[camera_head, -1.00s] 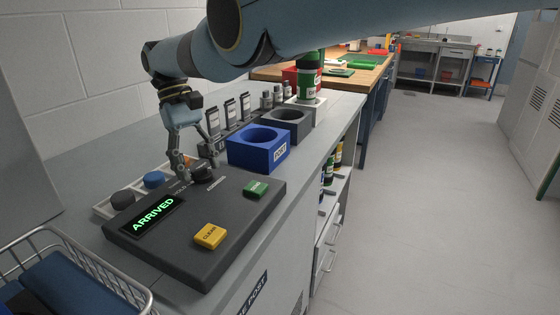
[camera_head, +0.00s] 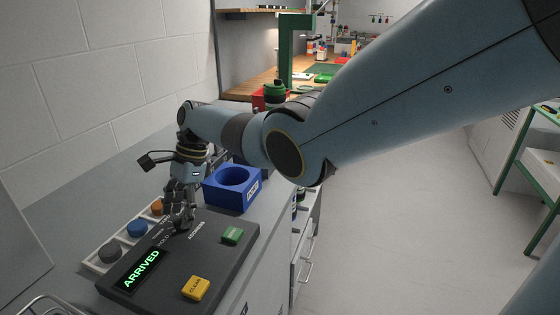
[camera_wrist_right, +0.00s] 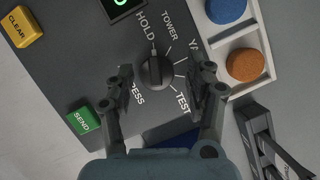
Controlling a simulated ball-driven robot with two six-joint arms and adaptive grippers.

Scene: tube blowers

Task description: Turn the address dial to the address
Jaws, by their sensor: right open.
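The address dial (camera_wrist_right: 157,70) is a round black knob on the dark control panel (camera_wrist_right: 80,75). In the right wrist view its pale mark points up, towards the HOLD label. TOWER, a partly hidden label starting "YA", and TEST stand around its other side. My right gripper (camera_wrist_right: 166,76) is open, with one finger on each side of the dial; I cannot tell whether they touch it. In the head view my right gripper (camera_head: 180,218) is down at the panel and mostly hides the dial. The display (camera_head: 142,269) reads ARRIVED. My left gripper is not in view.
The panel has a yellow CLEAR button (camera_head: 195,288) and a green SEND button (camera_head: 232,236). A white tray (camera_wrist_right: 270,75) with coloured round pieces lies along its edge. A blue POST holder (camera_head: 225,196) stands behind the panel. The aisle floor at right is clear.

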